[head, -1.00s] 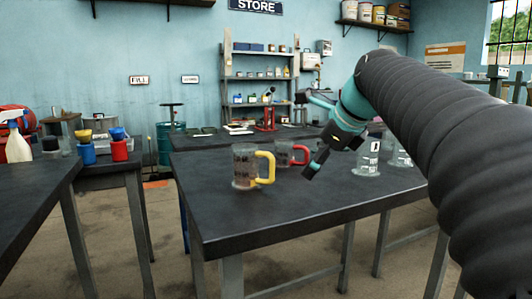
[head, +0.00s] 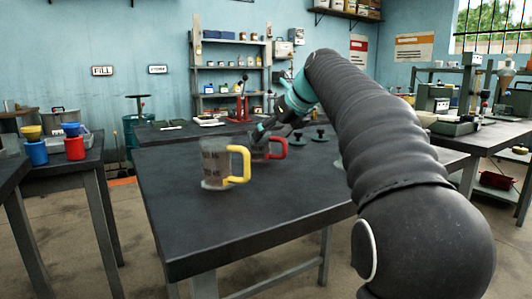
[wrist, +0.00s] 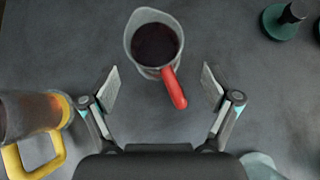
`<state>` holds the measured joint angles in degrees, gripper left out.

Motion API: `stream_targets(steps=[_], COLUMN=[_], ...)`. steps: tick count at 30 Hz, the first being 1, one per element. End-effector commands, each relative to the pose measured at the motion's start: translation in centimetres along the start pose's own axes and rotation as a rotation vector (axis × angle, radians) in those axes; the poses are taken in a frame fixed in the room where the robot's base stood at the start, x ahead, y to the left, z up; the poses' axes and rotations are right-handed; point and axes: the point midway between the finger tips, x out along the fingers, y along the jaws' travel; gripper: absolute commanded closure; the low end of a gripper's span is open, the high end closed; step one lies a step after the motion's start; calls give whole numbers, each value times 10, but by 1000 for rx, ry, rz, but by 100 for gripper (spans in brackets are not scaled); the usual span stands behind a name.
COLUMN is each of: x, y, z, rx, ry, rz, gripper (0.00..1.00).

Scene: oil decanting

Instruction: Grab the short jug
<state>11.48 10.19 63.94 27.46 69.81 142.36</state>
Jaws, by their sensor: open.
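The short jug looks to be the clear jug with the red handle (head: 277,147); it stands upright on the dark table, behind and right of a taller jug with a yellow handle (head: 214,165). In the wrist view the red-handled jug (wrist: 153,42) holds dark liquid. Its handle points toward my gripper, into the gap between the fingers. My gripper (wrist: 161,86) is open and empty, its fingertips either side of the handle's end, short of the jug body. In the head view my gripper (head: 267,130) partly hides this jug. The yellow-handled jug (wrist: 32,125) is left of my left finger.
Dark green knobbed items (head: 320,135) stand right of the jugs; one shows at the wrist view's top right (wrist: 285,18). A clear object (wrist: 262,165) lies at the wrist view's lower right. The front of the table (head: 250,215) is bare.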

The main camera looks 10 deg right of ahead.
Motion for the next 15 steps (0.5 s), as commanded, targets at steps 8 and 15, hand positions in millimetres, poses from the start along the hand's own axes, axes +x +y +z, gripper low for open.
stream_targets(steps=[8, 15], x=[16, 48], y=[2, 6], z=[-2, -4], rx=[-1, -2], ry=[2, 2], rz=[2, 2], gripper=[12, 12])
